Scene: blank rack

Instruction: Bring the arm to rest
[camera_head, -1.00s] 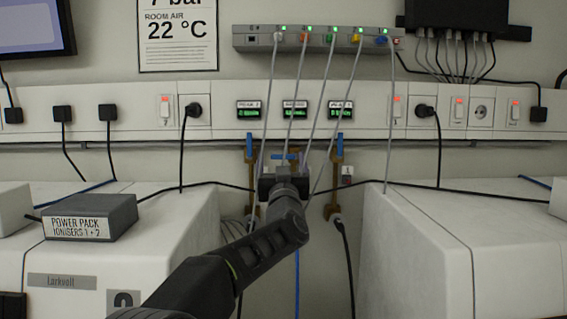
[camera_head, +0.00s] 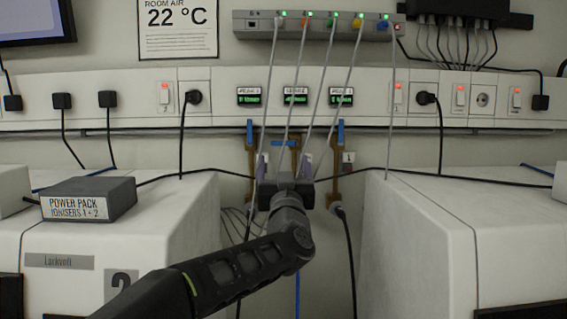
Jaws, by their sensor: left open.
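My left arm comes in from the bottom left, and its dark left gripper (camera_head: 284,166) is in the gap between the two white cabinets, pointing at the wall. Its two pale purple fingers stand apart. I see nothing held between them. The gripper partly hides the middle one of three brass taps with blue handles; the left tap (camera_head: 250,150) and right tap (camera_head: 338,160) show on either side. My right gripper is not in view.
Thin grey cables hang from the grey port box (camera_head: 315,25) past the gripper; whether they touch it I cannot tell. White cabinets (camera_head: 95,245) (camera_head: 425,230) flank the gap. A power pack (camera_head: 88,200) sits on the left one. A black cable sags behind the gripper.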

